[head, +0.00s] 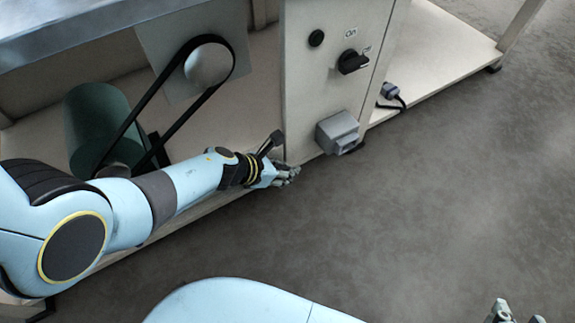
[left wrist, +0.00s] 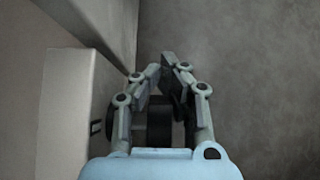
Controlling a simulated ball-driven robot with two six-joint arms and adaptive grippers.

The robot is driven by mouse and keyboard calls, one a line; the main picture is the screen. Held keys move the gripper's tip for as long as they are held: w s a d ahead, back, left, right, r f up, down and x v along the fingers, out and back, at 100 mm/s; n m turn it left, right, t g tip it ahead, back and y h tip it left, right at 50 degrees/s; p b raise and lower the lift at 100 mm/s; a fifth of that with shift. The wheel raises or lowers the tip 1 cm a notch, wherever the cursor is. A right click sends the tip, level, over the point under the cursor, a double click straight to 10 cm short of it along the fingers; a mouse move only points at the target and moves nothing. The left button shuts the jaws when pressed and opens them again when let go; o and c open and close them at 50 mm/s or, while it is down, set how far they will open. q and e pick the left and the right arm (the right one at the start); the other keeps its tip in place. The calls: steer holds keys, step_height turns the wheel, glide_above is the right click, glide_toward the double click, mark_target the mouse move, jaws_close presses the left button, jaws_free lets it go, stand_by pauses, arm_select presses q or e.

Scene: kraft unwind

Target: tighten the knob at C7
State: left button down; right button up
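My left gripper (head: 287,172) is low beside the bottom corner of the cream machine panel (head: 318,85). In the left wrist view its two fingers (left wrist: 167,76) lean inward with their tips close together. Something dark and rounded (left wrist: 155,122) shows between the fingers; I cannot tell whether it is a knob or part of the gripper. No C7 mark is readable. A black rotary knob (head: 352,62) sits on the panel by an "On" label, above and right of the left gripper and apart from it. My right gripper (head: 518,312) is partly in view at the bottom right, its fingertips apart and empty.
A grey box (head: 338,132) sticks out low on the panel. A black belt (head: 160,100) runs around a pale pulley (head: 209,64) near a green cylinder (head: 97,125), behind my left forearm. A small grey plug (head: 390,91) with a cable lies farther right. The floor (head: 460,190) is clear.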

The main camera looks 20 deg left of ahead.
arm_select(q)
steer(key=g+y+p, duration=0.1)
steer(key=f+g+p, duration=0.1)
steer(key=p, duration=0.1)
steer(key=shift+s+d+y, duration=0.1)
steer(key=shift+s+y, duration=0.2)
steer(key=shift+y, duration=0.1)
arm_select(e)
steer(key=r+g, duration=0.4)
steer(key=shift+w+d, duration=0.15)
steer(key=shift+w, duration=0.05)
steer(key=shift+r, duration=0.1)
arm_select(q)
steer(key=c, duration=2)
jaws_free()
steer(key=shift+s, duration=0.1)
steer(key=shift+c, duration=0.2)
steer(key=o, duration=0.6)
steer(key=shift+c, duration=0.2)
steer(key=shift+w, duration=0.2)
